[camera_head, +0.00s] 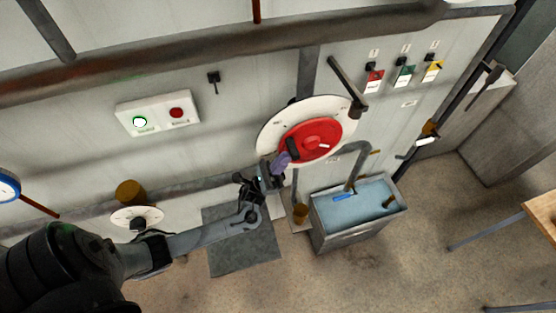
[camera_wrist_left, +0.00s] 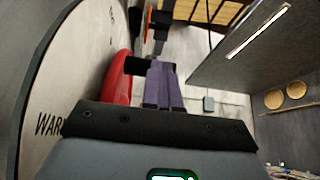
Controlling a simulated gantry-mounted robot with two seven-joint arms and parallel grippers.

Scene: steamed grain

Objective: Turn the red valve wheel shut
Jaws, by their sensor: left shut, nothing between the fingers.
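The red valve wheel (camera_head: 312,138) is mounted on a round white dial plate on the wall, right of centre in the head view. A dark handle (camera_head: 293,149) stands out at its lower left. My left gripper (camera_head: 285,160), with purple fingers, is at the wheel's lower left edge, close to this handle. In the left wrist view the fingers (camera_wrist_left: 163,88) are together with nothing held. The red wheel (camera_wrist_left: 118,86) is just left of them and a dark piece lies by their tips; contact cannot be told. My right gripper is not in view.
A dark lever (camera_head: 346,86) juts out at the dial's upper right. A metal sink (camera_head: 334,232) with water stands below right. A white box with green and red buttons (camera_head: 158,113) is on the wall to the left. Coloured tags (camera_head: 404,77) hang at upper right.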

